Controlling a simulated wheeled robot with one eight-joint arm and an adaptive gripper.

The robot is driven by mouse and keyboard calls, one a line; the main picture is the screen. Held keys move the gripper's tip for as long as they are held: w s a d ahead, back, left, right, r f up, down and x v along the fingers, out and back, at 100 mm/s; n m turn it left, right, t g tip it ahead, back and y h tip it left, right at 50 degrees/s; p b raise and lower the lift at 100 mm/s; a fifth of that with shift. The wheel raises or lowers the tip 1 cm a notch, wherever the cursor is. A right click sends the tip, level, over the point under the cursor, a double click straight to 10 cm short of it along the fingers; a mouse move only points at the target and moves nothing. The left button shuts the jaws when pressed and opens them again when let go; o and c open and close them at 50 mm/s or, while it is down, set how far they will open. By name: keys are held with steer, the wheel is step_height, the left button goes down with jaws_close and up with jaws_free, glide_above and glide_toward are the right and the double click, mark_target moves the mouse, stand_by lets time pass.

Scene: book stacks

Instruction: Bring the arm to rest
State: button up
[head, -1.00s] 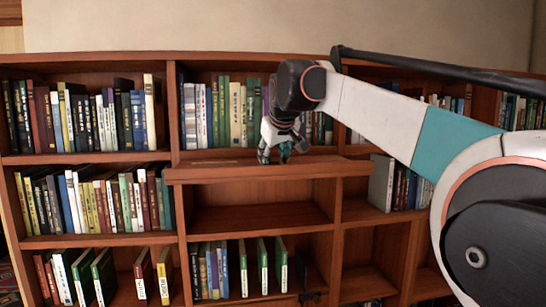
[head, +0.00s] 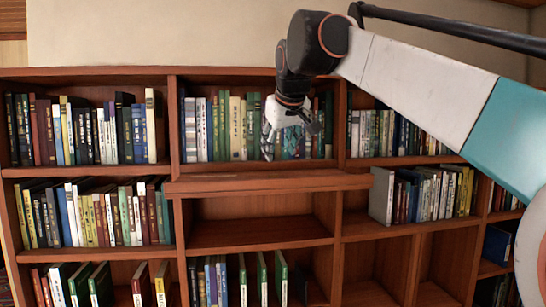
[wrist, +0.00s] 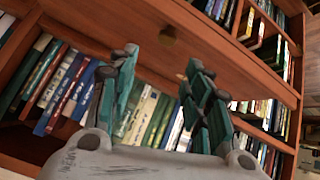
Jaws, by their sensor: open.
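My gripper (head: 288,138) is in front of the upper middle shelf in the head view, just above a protruding wooden ledge. In the wrist view my gripper (wrist: 160,95) shows two teal fingers spread apart with nothing between them. My arm reaches in from the right side of the head view, bent at a dark wrist joint, and hides some of the upper middle and upper right books.
A wooden bookcase (head: 172,120) fills the scene, with rows of upright books (head: 90,130) at left. The ledge (head: 265,183) sticks out below my gripper. The middle compartment (head: 260,222) is empty. Green books (head: 281,278) stand in the lower middle.

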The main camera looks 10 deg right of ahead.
steer(key=shift+s+r, duration=0.35)
steer(key=shift+s, duration=0.05)
